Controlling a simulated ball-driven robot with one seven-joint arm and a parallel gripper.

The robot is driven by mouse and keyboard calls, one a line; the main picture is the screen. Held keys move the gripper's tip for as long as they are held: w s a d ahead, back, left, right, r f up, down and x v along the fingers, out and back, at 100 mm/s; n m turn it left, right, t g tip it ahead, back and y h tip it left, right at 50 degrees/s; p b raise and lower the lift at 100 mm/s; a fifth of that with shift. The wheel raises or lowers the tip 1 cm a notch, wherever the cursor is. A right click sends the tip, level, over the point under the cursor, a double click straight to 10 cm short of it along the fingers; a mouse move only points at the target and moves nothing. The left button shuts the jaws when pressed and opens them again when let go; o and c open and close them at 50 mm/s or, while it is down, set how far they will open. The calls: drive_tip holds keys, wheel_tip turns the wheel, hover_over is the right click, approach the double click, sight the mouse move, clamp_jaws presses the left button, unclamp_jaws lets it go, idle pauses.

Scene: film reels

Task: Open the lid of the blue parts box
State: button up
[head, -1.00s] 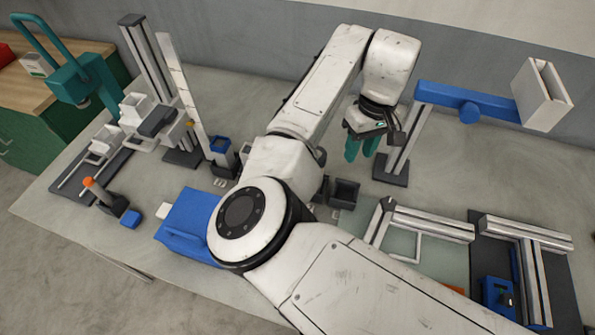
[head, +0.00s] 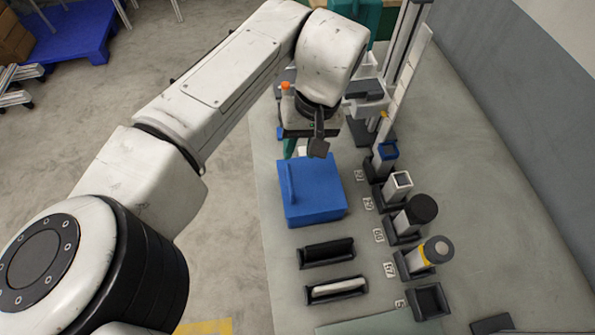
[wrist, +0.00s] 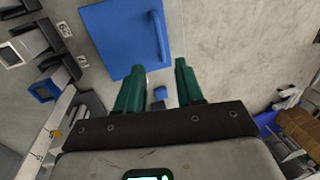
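The blue parts box (head: 318,196) stands on the grey table, right of my arm in the head view, with its lid down. A raised blue bar handle (head: 289,182) runs along the lid's left side. In the wrist view the box (wrist: 118,42) is at the top left and its handle (wrist: 159,36) lies just beyond my fingertips. My gripper (wrist: 160,67) has green fingers spread apart with nothing between them. In the head view my gripper (head: 296,149) is at the box's far end, its fingers mostly hidden by my wrist.
A row of dark holders (head: 402,228) with several parts stands right of the box. Two black trays (head: 328,252) lie in front of it. An orange-topped piece (head: 285,87) and a metal upright stand (head: 408,45) are behind. The table's left edge runs close beside the box.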

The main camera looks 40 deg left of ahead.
sight(290, 178)
drive_tip(key=f+b, duration=0.2)
drive_tip(key=f, duration=0.1)
drive_tip(key=s+f+b, duration=0.1)
drive_tip(key=f+b, duration=0.2)
drive_tip(key=a+f+b, duration=0.1)
drive_tip(key=f+b, duration=0.2)
drive_tip(key=shift+s+f, duration=0.2)
drive_tip(key=shift+f, duration=0.1)
drive_tip(key=shift+c, duration=0.3)
clamp_jaws()
idle(0.9)
